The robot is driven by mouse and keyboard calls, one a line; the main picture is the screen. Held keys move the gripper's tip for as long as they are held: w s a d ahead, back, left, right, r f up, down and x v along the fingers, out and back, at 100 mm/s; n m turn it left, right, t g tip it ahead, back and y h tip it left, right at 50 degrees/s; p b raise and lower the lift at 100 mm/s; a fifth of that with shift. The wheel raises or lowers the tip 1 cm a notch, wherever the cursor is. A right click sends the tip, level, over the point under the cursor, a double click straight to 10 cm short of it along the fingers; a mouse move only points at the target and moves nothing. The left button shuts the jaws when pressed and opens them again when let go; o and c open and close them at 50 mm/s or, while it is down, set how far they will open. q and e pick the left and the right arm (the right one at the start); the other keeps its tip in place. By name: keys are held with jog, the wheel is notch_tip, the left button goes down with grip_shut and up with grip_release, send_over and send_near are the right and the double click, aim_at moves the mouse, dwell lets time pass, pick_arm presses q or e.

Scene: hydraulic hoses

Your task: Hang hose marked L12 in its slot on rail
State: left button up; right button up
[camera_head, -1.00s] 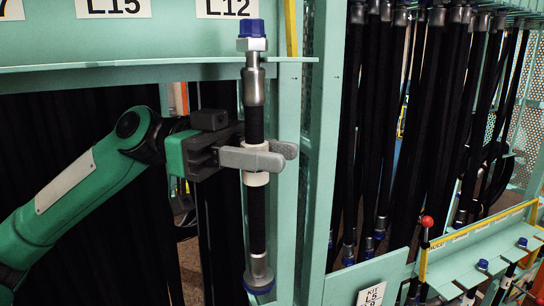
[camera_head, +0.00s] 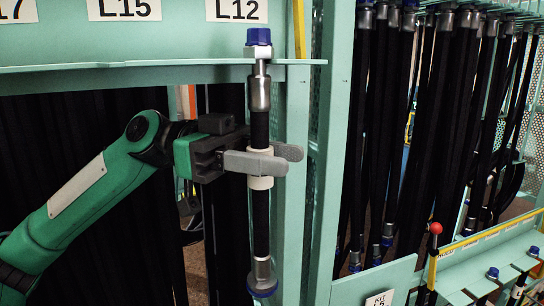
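A black hose (camera_head: 261,218) with metal end fittings and blue caps hangs upright in the middle left. My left gripper (camera_head: 272,162) is shut around its white collar (camera_head: 261,183). The hose's upper fitting stands at the front edge of the green rail (camera_head: 170,67), with the blue cap (camera_head: 258,37) above the rail's ledge. The L12 label (camera_head: 237,10) is on the panel just left of and above the cap. I cannot tell whether the fitting sits inside the slot or in front of it. My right gripper is not in view.
An L15 label (camera_head: 124,9) is left of L12. A green upright post (camera_head: 325,170) stands close right of the hose. Several black hoses (camera_head: 420,130) hang at the right. A kit rack (camera_head: 485,255) with a red-knobbed lever (camera_head: 435,228) is at lower right.

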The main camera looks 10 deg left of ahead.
pick_arm(q)
jog(key=shift+o, duration=1.3)
jog(key=shift+a+f, duration=0.1)
jog(key=shift+w+a+f+b, duration=0.1)
jog(key=shift+a+b, duration=0.2)
jog(key=shift+b, duration=0.15)
jog(key=w+a+b, duration=0.2)
jog(key=a+b, duration=0.4)
jog(key=a, duration=0.6)
jog(key=shift+w+a+r+b, duration=0.2)
jog(key=shift+a+b, duration=0.15)
jog(key=shift+a, duration=0.05)
